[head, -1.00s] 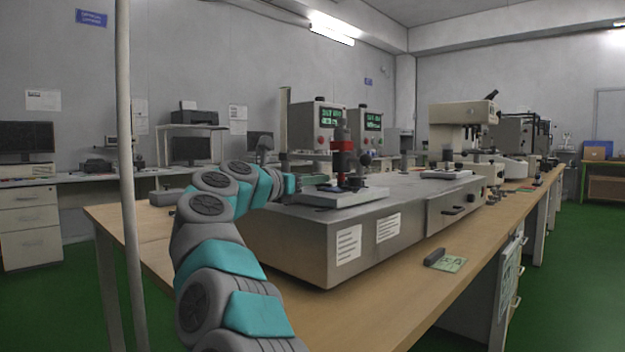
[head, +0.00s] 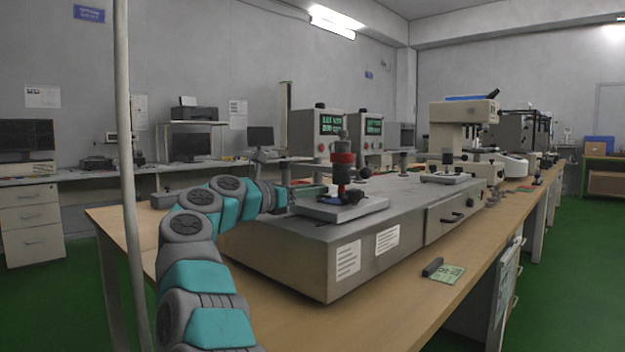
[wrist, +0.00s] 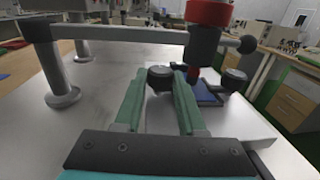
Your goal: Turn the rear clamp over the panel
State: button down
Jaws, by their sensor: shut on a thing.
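A blue panel (head: 330,200) lies on a light fixture plate (head: 362,209) on top of the grey machine, below a red and black upright tool (head: 343,160). The panel (wrist: 208,93) is partly hidden by the tool in the wrist view. My gripper (head: 318,190) reaches in from the left at low height. In the wrist view its two green fingers (wrist: 158,84) are on either side of a dark round clamp knob (wrist: 160,72), which looks like the rear clamp. A second dark clamp knob (wrist: 234,77) is to the right, beside the panel. Whether the held clamp overlaps the panel is unclear.
A horizontal bar (wrist: 120,34) on metal posts (wrist: 55,75) crosses just beyond my fingers. The red-collared tool (wrist: 208,14) stands close on their right. Control boxes (head: 318,130) stand behind the fixture.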

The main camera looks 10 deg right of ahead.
jog(key=shift+w+a+r+m+g+h+p, duration=0.1)
jog(key=shift+r+m+g+h+p, duration=0.25)
jog(key=shift+g+p, duration=0.6)
jog(key=shift+f+m+p, duration=0.25)
jog(key=shift+p, duration=0.25)
jog(key=c, duration=0.5)
grip_release()
jog(key=shift+f, duration=0.1)
jog(key=b+v, duration=0.1)
jog(key=v, duration=0.7)
jog(key=shift+f, duration=0.1)
